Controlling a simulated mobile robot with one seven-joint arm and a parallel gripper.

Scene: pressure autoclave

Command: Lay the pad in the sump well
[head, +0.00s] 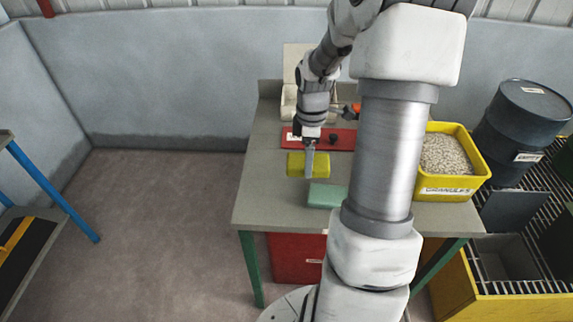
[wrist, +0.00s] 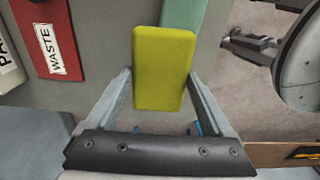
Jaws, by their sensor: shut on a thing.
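The yellow pad (head: 296,164) is held between the fingers of my gripper (head: 309,164), above the front left part of the table. In the wrist view the yellow pad (wrist: 163,70) fills the space between the two fingers of my gripper (wrist: 160,78). A dark rectangular opening (head: 508,258), which looks like the sump well, lies in the grated yellow spill pallet (head: 530,306) at the far right. My gripper is well to the left of it. My arm hides part of the table.
On the table (head: 262,205) are a green block (head: 326,195), a red waste mat (head: 290,139), and a yellow granules tub (head: 443,188). A dark drum (head: 525,115) stands on the pallet. A red bin (head: 290,258) sits underneath the table.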

